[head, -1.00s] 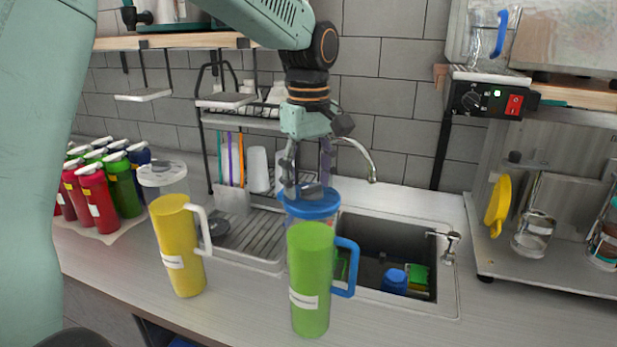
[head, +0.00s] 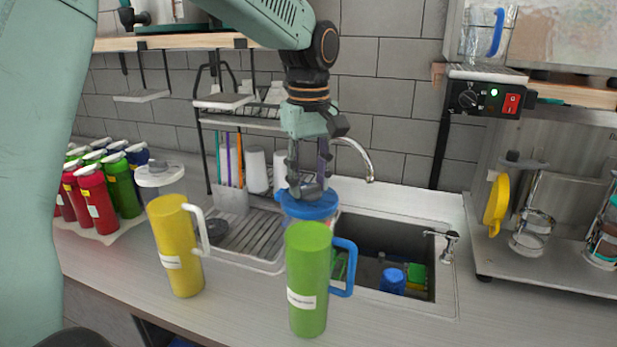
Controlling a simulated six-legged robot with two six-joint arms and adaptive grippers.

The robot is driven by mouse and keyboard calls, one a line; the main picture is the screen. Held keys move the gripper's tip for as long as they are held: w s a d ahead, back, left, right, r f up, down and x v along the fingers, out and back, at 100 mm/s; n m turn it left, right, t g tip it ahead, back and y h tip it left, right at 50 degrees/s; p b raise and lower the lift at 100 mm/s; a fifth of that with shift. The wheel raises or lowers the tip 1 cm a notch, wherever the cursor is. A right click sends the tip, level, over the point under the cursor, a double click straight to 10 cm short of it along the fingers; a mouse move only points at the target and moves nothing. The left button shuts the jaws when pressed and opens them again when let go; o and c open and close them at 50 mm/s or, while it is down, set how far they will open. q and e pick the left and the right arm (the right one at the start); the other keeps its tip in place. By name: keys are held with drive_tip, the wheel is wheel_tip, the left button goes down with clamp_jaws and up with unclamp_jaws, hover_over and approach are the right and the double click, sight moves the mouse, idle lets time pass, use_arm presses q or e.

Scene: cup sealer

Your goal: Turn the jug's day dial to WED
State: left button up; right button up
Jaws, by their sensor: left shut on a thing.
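A jug with a blue lid (head: 313,211) stands behind a green tumbler, which hides most of its body. A grey dial knob (head: 308,193) sits on top of the lid. My left gripper (head: 308,183) points straight down over the lid, its fingers on either side of the knob and shut on it. The day marks are too small to read, so I cannot tell which day the dial shows. A second jug with a white lid (head: 160,178) and a grey knob stands at the left, behind a yellow tumbler. My right gripper is not in view.
The green tumbler (head: 308,285) with a blue handle stands close in front of the jug. The yellow tumbler (head: 175,250) is to the left. A sink (head: 450,290) lies right behind, a drying rack (head: 240,240) behind left. Several bottles stand far left.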

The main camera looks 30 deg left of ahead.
use_arm(q)
drive_tip(key=shift+s+a+m, duration=0.1)
drive_tip(key=shift+m, duration=0.6)
drive_tip(key=shift+a+m, duration=0.1)
drive_tip(key=shift+m, duration=0.8)
drive_tip(key=m, duration=0.2)
drive_tip(key=shift+d+m, duration=0.2)
drive_tip(key=shift+m, duration=0.2)
drive_tip(key=m, duration=0.3)
drive_tip(key=shift+a+m, duration=0.15)
drive_tip(key=shift+m, duration=0.15)
drive_tip(key=m, duration=0.3)
drive_tip(key=shift+m, duration=0.3)
drive_tip(key=m, duration=0.5)
drive_tip(key=shift+m, duration=0.3)
drive_tip(key=o, duration=1.2)
